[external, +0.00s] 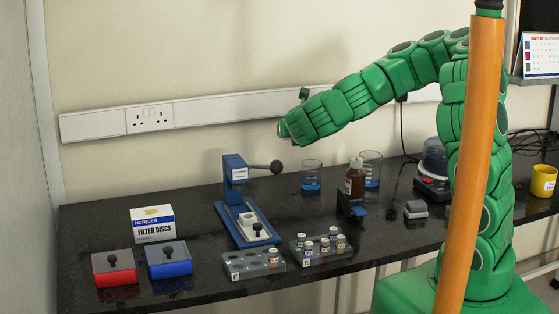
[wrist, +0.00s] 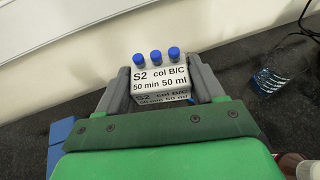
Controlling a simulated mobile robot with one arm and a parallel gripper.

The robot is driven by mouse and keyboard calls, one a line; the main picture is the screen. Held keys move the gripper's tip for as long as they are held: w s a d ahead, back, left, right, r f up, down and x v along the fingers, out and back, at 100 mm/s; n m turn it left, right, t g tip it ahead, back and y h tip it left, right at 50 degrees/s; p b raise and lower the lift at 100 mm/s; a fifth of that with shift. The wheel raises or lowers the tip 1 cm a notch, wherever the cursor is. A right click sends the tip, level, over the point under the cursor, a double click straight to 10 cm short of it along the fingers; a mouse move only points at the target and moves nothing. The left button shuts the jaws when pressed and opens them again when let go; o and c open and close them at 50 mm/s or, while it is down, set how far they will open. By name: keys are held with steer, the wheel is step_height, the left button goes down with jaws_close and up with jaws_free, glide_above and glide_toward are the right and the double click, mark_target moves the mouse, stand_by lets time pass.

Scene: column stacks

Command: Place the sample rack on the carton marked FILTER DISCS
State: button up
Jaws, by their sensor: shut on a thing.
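In the wrist view the sample rack (wrist: 160,85) is a white block with three blue caps on top and a label reading S2, col B/C, 50 min, 50 ml. My gripper (wrist: 160,92) is shut on it, with a grey finger on each side. In the external view my gripper (external: 284,132) is raised above the bench, near the wall and above the blue press; the rack is not clearly seen there. The white and blue carton marked FILTER DISCS (external: 152,225) stands on the bench at the left, lower than my gripper and to its left. Its top looks bare.
A blue press (external: 236,195) with a lever stands right of the carton. Red (external: 115,268) and blue (external: 168,260) knobbed boxes sit in front of the carton. Two grey vial holders (external: 253,264), (external: 320,248), a beaker (external: 311,176) and a brown bottle (external: 355,180) stand further right.

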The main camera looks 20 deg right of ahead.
step_height(320, 180, up, 2)
steer(key=shift+a, duration=0.1)
steer(key=a+n+y, duration=0.4)
steer(key=a+y, duration=0.1)
steer(key=a, duration=0.9)
steer(key=n+g+y, duration=0.4)
steer(key=n+y, duration=0.3)
steer(key=n, duration=0.1)
glide_above(166, 211)
step_height(166, 211, down, 4)
steer(key=shift+t+y, duration=0.3)
steer(key=shift+f, duration=4.65)
steer(key=shift+f, duration=0.15)
steer(key=o, duration=1)
steer(key=shift+o, duration=0.2)
steer(key=shift+s, duration=0.1)
